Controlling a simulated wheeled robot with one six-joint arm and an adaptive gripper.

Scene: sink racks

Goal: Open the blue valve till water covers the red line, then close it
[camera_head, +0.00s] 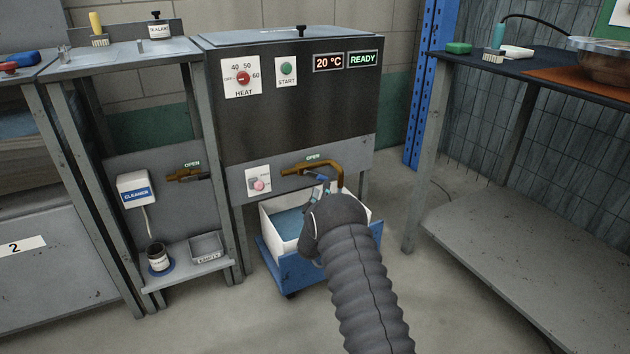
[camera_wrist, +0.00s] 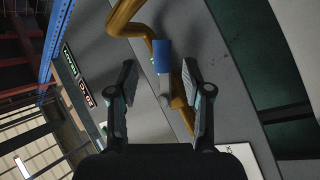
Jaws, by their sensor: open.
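The blue valve handle (camera_wrist: 162,56) shows in the wrist view, on a grey stem beside a brass pipe (camera_wrist: 128,20). My gripper (camera_wrist: 158,75) is open, with one finger on each side of the handle and visible gaps; it is not closed on it. In the head view my gripper (camera_head: 321,190) is below the brass spout (camera_head: 325,167), and my dark sleeved arm hides part of the area. A white basin (camera_head: 267,225) beneath the spout holds bluish water (camera_head: 290,222). I cannot make out the red line or any running stream.
The basin stands in a blue wheeled cart (camera_head: 300,270) under the heater tank (camera_head: 290,110), whose displays read 20 °C and READY. A second brass tap (camera_head: 184,174) and a cleaner dispenser (camera_head: 138,190) are at left. A grey rack (camera_head: 500,230) stands right; floor between is clear.

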